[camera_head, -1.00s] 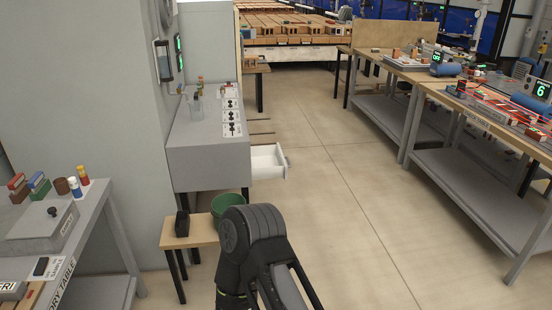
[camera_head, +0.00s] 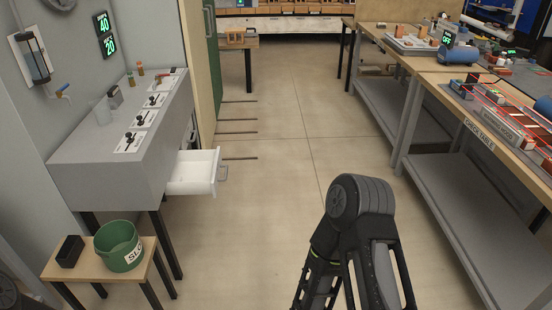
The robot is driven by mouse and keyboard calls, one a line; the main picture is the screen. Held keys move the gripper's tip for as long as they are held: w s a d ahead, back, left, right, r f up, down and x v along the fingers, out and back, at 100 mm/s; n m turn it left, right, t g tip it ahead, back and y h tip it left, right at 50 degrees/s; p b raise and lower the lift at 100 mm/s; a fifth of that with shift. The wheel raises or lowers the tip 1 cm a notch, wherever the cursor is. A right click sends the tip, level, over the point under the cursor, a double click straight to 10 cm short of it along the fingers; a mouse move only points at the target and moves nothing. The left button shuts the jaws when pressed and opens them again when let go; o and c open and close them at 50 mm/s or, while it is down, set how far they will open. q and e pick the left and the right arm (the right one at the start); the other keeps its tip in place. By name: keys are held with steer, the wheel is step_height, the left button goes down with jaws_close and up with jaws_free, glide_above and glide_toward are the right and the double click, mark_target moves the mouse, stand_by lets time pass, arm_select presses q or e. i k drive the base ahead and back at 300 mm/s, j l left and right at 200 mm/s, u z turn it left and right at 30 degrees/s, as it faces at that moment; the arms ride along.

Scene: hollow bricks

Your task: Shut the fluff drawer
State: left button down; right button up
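The white drawer (camera_head: 192,173) stands pulled out from the right side of the grey cabinet (camera_head: 120,150) in the head view. Its front panel and handle (camera_head: 222,173) face right, toward the aisle. I cannot read a label on it. One of my arms is in view at the lower middle, to the right of the drawer and apart from it. No gripper fingertips show, and my other arm is out of view.
A low wooden stool (camera_head: 100,268) holds a green bucket (camera_head: 119,246) and a black box (camera_head: 70,251) in front of the cabinet. Thin dark bars (camera_head: 238,132) lie near the floor behind the drawer. A long workbench (camera_head: 460,100) lines the right. The aisle floor between is clear.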

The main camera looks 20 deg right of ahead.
mark_target(199, 170)
steer(key=l, duration=0.3)
steer(key=i+l+z, duration=0.1)
steer(key=l, duration=0.25)
steer(key=i+l+u, duration=0.1)
steer(key=i, duration=0.4)
steer(key=i+l+u, duration=0.15)
steer(key=i, duration=0.35)
steer(key=i+l+u, duration=0.1)
steer(key=i, duration=0.35)
steer(key=i+l+u, duration=0.1)
steer(key=i+l, duration=0.25)
steer(key=i, duration=0.15)
steer(key=i+l+u, duration=0.1)
steer(key=i+l, duration=0.2)
steer(key=i, duration=0.15)
